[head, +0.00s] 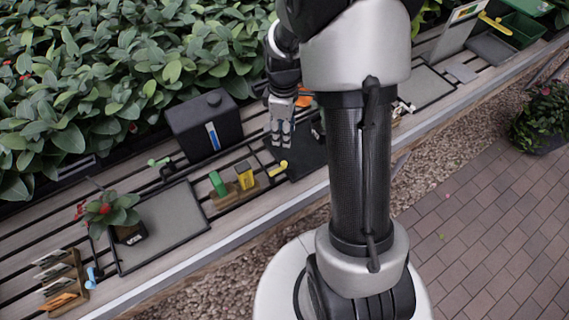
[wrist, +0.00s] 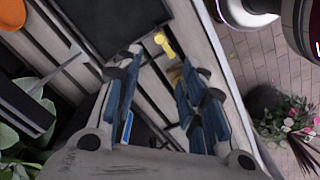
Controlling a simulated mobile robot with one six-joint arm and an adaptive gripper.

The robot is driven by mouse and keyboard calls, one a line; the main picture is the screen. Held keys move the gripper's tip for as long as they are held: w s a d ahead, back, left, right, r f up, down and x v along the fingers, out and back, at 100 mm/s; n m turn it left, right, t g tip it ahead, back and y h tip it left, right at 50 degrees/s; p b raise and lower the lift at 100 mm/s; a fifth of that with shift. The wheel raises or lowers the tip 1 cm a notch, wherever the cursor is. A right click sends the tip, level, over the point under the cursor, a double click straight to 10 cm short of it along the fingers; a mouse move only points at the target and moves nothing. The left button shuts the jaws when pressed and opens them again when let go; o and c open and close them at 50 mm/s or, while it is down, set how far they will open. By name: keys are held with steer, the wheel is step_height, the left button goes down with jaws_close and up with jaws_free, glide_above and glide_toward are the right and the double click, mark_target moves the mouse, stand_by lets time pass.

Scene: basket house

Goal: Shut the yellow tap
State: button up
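A small yellow tap (head: 278,168) sits on the slatted bench, beside a dark tray, in the head view. It also shows in the wrist view (wrist: 165,44), beyond my fingertips and near the gap between them. Its exact handle position is too small to tell. My gripper (head: 281,143) is above the bench, just above the yellow tap in the picture. In the wrist view, my gripper (wrist: 159,68) has its blue-padded fingers spread apart with nothing between them, so it is open and not touching the tap.
A yellow and a green block (head: 217,184) stand in a wooden holder left of the tap. A black box (head: 204,124) stands behind. A green lever (head: 159,162), a grey tray (head: 165,228) and a potted plant (head: 108,211) are further left. Another yellow lever (head: 495,24) is at far right.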

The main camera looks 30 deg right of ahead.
mark_target(284, 163)
step_height(284, 163, down, 15)
steer(key=b, duration=0.4)
steer(key=shift+c, duration=0.3)
jaws_close()
